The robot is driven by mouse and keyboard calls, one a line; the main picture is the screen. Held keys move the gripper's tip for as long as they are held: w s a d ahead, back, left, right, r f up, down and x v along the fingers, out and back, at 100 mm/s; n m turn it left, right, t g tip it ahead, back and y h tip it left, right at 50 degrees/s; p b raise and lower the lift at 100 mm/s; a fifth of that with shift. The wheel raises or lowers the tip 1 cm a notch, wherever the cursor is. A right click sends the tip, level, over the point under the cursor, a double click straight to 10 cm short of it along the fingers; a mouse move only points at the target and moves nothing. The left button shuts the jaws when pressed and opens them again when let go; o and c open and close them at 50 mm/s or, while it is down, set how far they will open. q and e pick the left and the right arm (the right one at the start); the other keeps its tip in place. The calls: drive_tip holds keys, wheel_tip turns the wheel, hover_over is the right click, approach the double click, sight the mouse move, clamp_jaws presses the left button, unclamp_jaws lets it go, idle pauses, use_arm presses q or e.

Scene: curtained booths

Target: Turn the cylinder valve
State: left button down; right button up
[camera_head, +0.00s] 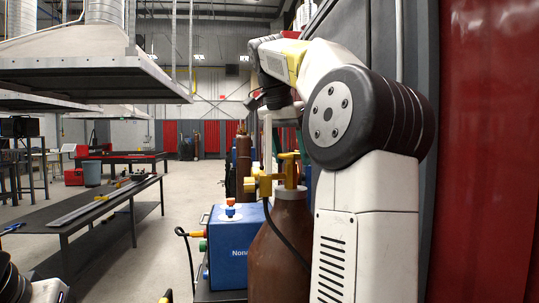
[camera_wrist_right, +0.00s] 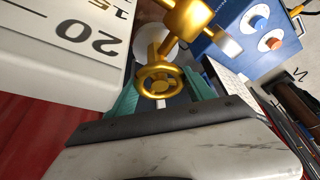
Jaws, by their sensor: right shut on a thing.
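The brown gas cylinder (camera_head: 278,255) stands upright at lower centre in the head view, partly hidden behind my right arm. A yellow-gold valve (camera_head: 291,170) with fittings sits on its top. In the wrist view the gold round handwheel (camera_wrist_right: 160,80) lies between the green fingers of my right gripper (camera_wrist_right: 163,95). The right gripper is shut on the handwheel, a finger on either side. In the head view my right arm reaches up and over towards the cylinder top, and its fingertips are hard to make out there. My left gripper does not show.
A blue box (camera_head: 230,250) with coloured knobs stands left of the cylinder, close by. A black hose (camera_head: 285,235) hangs in front of the cylinder. A long dark table (camera_head: 75,218) stands at left. The floor between is clear. A red wall (camera_head: 485,150) is close at right.

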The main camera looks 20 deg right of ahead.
drive_tip(key=o, duration=1.1)
drive_tip(key=shift+v, duration=3.9)
